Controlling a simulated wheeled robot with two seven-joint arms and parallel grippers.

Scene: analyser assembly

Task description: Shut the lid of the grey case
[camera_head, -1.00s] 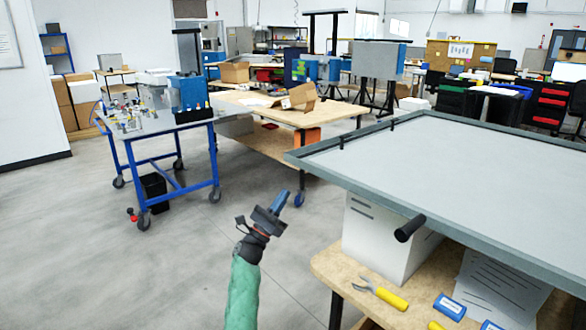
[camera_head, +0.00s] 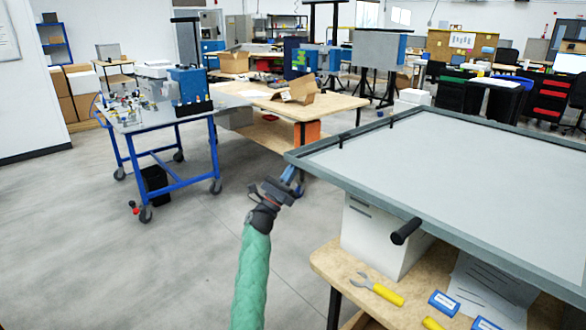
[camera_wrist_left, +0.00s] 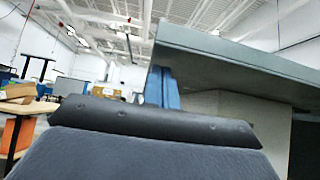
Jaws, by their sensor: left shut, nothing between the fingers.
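The lid of the grey case is a wide, pale grey panel with a darker grey rim (camera_head: 345,188), filling the right of the head view. In the left wrist view the lid's edge and underside (camera_wrist_left: 235,62) are close above. My left gripper (camera_head: 290,173) has blue fingers, shut and empty, at the lid's left corner. The fingertips (camera_wrist_left: 163,85) reach the lid's edge; I cannot tell whether they touch. My right gripper is out of view.
A blue cart (camera_head: 165,180) stands left. The floor (camera_head: 90,240) between is clear.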

